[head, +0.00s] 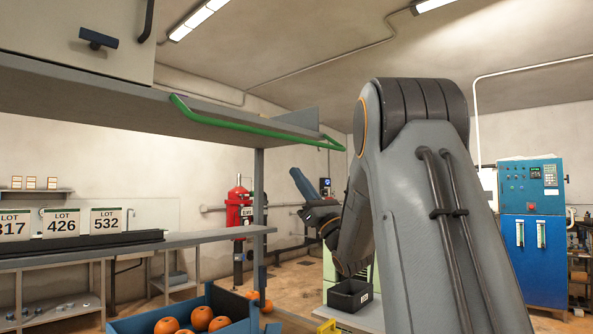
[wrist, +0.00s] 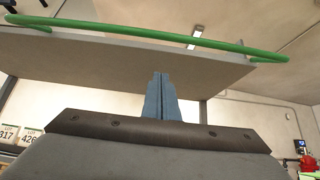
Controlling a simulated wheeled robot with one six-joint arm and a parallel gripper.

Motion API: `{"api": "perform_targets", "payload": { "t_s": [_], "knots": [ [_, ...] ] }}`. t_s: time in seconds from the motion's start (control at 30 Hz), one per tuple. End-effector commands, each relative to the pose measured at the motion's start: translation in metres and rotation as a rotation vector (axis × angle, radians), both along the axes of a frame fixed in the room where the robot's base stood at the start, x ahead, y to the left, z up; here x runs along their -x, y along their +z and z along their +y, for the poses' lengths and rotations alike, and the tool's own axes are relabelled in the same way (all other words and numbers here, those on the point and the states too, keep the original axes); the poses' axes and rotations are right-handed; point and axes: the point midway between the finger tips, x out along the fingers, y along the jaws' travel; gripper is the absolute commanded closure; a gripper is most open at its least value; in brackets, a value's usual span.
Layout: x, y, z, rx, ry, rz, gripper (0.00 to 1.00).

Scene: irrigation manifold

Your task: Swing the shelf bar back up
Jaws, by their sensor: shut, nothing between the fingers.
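The shelf bar is a green rail (head: 255,128) along the open edge of the upper grey shelf in the head view. Its ends bend back to the shelf, and its long run stands out from the edge, roughly level with the board. In the wrist view the green bar (wrist: 150,34) crosses the top of the picture, beyond the fingertips. My gripper (head: 296,174) is below and beyond the bar's right end in the head view, its blue fingers tilted up. In the wrist view my gripper (wrist: 161,76) has its fingers together and empty, apart from the bar.
The upper shelf's underside (wrist: 100,70) is close above my fingers in the wrist view. A grey post (head: 259,190) supports the shelf. Below are a lower shelf (head: 200,239) with lot cards and a blue crate (head: 135,322) of orange fruit. A black bin (head: 350,295) stands beside my arm.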

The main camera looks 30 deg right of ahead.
Motion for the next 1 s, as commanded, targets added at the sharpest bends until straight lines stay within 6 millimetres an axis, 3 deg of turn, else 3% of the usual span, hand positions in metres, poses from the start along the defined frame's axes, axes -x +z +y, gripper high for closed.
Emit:
{"api": "perform_targets", "payload": {
  "t_s": [0.43, 0.7, 1.0],
  "knots": [
    [-0.05, 0.069, 0.018, -0.001, -0.001, -0.001, 1.0],
    [-0.02, 0.077, 0.008, -0.001, -0.001, -0.001, 1.0],
    [-0.015, 0.077, 0.006, -0.002, 0.0, 0.0, 1.0]
  ]
}}
